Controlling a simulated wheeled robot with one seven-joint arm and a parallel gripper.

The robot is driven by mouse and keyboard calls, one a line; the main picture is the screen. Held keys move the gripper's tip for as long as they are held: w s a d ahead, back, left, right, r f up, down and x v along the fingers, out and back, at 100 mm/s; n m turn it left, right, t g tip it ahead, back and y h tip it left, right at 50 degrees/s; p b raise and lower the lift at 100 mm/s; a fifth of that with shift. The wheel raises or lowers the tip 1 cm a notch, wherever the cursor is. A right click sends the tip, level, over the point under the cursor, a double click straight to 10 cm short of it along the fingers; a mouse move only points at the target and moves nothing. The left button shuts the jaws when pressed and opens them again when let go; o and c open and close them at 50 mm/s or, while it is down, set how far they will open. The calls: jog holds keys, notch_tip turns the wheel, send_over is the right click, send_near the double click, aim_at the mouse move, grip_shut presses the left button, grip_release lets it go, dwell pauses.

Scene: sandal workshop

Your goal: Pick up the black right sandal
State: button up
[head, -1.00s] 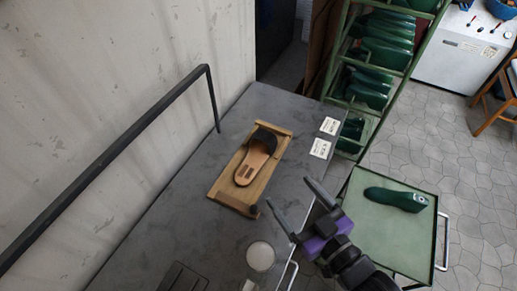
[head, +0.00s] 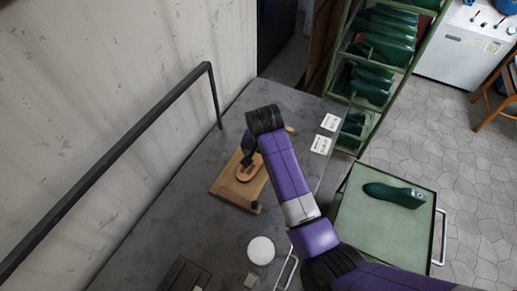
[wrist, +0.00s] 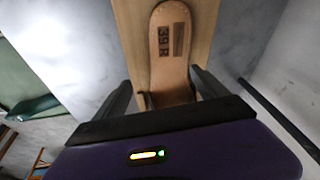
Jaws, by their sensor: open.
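The black right sandal (head: 249,173) lies on a wooden board (head: 229,189) on the grey table. In the head view my arm covers much of it, and only the tan heel end shows clearly. In the wrist view the sandal's tan insole (wrist: 170,75), marked "39 R", runs down between my fingers; its black strap is hidden behind the gripper body. My gripper (wrist: 161,78) is open, with one finger on each side of the sole and a gap visible on both sides. Whether the fingers reach down to sole height, I cannot tell.
White labels (head: 325,133) lie near the table's right edge. A white round item (head: 261,250) and a dark item (head: 184,274) are at the front. A green cart (head: 370,223) holding a green last (head: 394,195) stands right. A black rail (head: 120,150) runs along the left.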

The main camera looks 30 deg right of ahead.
jog(key=a+r+m+g, duration=0.1)
jog(key=a+r, duration=0.1)
jog(key=a+r+g+y, duration=0.1)
jog(key=a+r+g, duration=0.1)
jog(key=shift+a+r+m, duration=0.1)
jog(key=shift+r+m, duration=0.1)
jog(key=shift+m, duration=0.2)
notch_tip(320, 180, down, 2)
jog(key=shift+s+f, duration=0.1)
jog(key=f, duration=0.2)
jog(key=f+p, duration=0.1)
jog(key=f, duration=0.2)
jog(key=shift+w+a+f, duration=0.1)
jog(key=shift+w+f, duration=0.1)
jog(key=shift+f, duration=0.05)
jog(key=shift+c, duration=0.4)
grip_shut()
jog(key=shift+r, duration=0.1)
